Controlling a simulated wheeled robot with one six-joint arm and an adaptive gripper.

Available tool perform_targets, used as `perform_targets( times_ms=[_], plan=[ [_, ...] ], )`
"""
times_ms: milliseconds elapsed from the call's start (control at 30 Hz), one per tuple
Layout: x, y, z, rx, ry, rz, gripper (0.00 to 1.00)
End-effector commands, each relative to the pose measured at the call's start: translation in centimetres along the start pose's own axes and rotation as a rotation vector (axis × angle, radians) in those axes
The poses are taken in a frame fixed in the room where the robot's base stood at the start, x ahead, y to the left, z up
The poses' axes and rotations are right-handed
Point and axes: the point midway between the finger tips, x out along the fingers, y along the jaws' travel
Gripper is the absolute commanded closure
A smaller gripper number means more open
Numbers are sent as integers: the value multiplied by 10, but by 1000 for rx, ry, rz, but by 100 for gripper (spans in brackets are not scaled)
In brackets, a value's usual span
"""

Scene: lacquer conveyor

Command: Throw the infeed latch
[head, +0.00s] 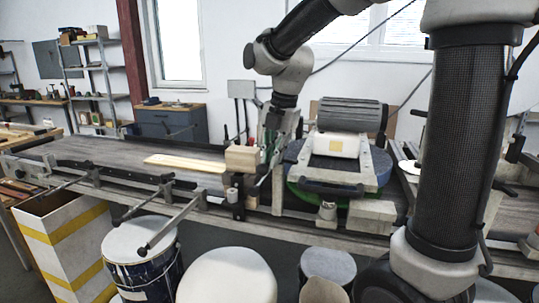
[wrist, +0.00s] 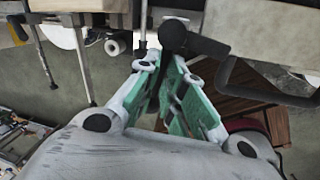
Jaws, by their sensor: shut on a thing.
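My gripper (wrist: 165,62) has green-padded fingers in the wrist view. The fingertips meet a dark, round-ended handle (wrist: 190,41), which looks like the infeed latch's grip. The fingers hide part of it, so how far it sits between the pads is hard to see. In the head view my arm reaches down to the conveyor beside the roller machine, and my gripper (head: 272,122) is small and dark there. The latch cannot be told apart clearly from the brackets around it in that view.
The conveyor (head: 90,150) runs left with a pale board (head: 185,163) on it. A wooden block (head: 241,158) stands near my gripper. The roller machine (head: 345,150) is just right. Black-ended bars (head: 170,225) stick out in front, above a blue-and-white drum (head: 140,262) and other containers.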

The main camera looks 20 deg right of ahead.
Motion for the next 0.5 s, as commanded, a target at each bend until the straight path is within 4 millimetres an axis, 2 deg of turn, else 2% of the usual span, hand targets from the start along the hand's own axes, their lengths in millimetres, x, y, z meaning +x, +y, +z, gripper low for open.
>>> perform_targets(
  times_ms=[200,500],
  plan=[
    [-2,-5,2,-121,23,1,100],
    [-2,-8,3,-203,37,1,100]
  ],
)
